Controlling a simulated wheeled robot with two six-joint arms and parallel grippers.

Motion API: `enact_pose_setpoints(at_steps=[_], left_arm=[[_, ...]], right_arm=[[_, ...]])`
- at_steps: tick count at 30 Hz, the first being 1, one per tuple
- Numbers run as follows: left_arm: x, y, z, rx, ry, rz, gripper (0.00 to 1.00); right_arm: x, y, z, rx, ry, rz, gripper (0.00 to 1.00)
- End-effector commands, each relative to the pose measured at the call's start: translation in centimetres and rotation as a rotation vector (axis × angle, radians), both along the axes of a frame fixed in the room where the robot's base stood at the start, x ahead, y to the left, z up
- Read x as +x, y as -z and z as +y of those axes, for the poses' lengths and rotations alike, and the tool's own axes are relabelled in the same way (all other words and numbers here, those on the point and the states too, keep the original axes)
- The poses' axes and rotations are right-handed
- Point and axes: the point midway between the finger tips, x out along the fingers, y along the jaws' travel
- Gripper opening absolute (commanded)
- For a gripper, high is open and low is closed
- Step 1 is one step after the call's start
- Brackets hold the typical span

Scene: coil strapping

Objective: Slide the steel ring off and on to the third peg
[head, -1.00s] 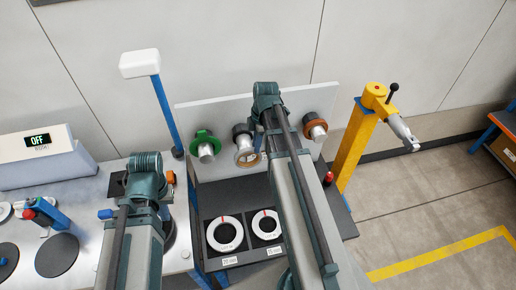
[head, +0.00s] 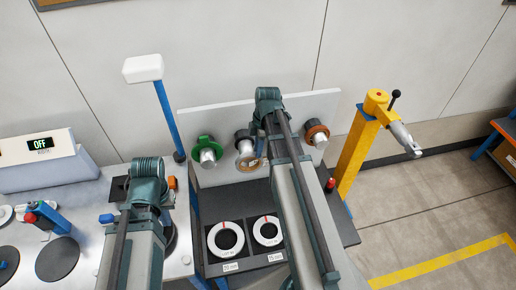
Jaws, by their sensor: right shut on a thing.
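A steel-coloured ring with a tan face (head: 250,162) is at the middle peg (head: 242,135) on the pale board. Whether it is still around that peg I cannot tell. My right gripper (head: 262,158) is mostly hidden behind its own arm, beside this ring, and seems shut on it. A green ring sits around the left peg (head: 208,156). An orange-brown ring sits around the right peg (head: 317,137). The board between the middle and right pegs is covered by my right arm, so a peg there cannot be seen. My left gripper is hidden behind its wrist over the bench.
Two white rings (head: 226,238) (head: 267,231) lie in labelled dark trays on the black shelf below the board. A yellow post (head: 357,155) with a lever stands at the right. A box reading OFF (head: 40,160) and a blue post (head: 168,120) stand at the left.

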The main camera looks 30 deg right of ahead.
Motion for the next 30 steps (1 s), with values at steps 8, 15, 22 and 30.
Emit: enact_pose_setpoints(at_steps=[8, 15, 22, 30], left_arm=[[0.0, 0.0, 0.0, 0.0, 0.0, 0.0, 0.0], [0.0, 0.0, 0.0, 0.0, 0.0, 0.0, 0.0], [0.0, 0.0, 0.0, 0.0, 0.0, 0.0, 0.0], [0.0, 0.0, 0.0, 0.0, 0.0, 0.0, 0.0]], right_arm=[[0.2, 0.0, 0.0, 0.001, 0.0, 0.0, 0.0], [0.9, 0.0, -0.2, 0.001, 0.0, 0.0, 0.0], [1.8, 0.0, -0.4, 0.001, 0.0, 0.0, 0.0], [2.7, 0.0, -0.7, 0.001, 0.0, 0.0, 0.0]])
